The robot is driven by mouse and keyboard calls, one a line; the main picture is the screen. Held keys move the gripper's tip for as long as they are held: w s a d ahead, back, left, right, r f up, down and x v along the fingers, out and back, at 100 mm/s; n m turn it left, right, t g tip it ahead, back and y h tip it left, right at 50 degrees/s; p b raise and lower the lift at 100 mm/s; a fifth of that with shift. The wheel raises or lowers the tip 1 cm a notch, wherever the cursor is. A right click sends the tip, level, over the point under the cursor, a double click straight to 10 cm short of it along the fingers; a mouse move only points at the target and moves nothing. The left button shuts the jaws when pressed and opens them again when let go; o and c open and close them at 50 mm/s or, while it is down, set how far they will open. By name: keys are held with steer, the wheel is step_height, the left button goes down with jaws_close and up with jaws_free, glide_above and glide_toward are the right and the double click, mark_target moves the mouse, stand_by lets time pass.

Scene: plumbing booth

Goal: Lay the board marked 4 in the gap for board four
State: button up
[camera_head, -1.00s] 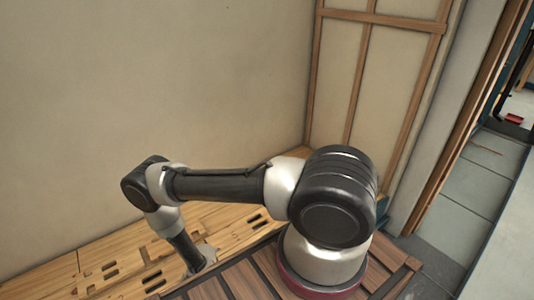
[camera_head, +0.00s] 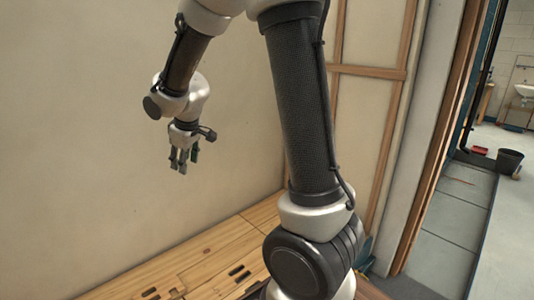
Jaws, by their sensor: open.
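My gripper (camera_head: 183,163) hangs high in front of the beige wall, left of the picture's middle. Its fingers point down, are spread apart and hold nothing. It is well above the wooden boards (camera_head: 205,257), which lie along the foot of the wall and have dark paired slots. No number 4 can be read on any board in this view. I cannot tell which board is the one marked 4. The gap for board four cannot be made out; my arm and the picture's lower edge hide part of the boards.
The plain wall (camera_head: 90,130) stands close behind my gripper. A wood-framed panel (camera_head: 360,120) stands to the right of my arm. Beyond a doorway at the right are a grey tiled floor (camera_head: 455,215), a dark bucket (camera_head: 508,161) and a white basin (camera_head: 525,91).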

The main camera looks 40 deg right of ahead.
steer(key=s+d+r+m, duration=0.2)
steer(key=s+d+r, duration=0.1)
steer(key=s+r, duration=0.3)
steer(key=s+d+r+m, duration=0.2)
steer(key=s+d+r, duration=0.15)
steer(key=s, duration=0.55)
steer(key=s+d+m, duration=0.1)
steer(key=s+m, duration=0.1)
steer(key=s, duration=1.1)
steer(key=shift+s+d+r+g, duration=0.3)
steer(key=shift+s+d+r, duration=0.05)
steer(key=shift+s+d, duration=0.05)
steer(key=shift+a, duration=0.1)
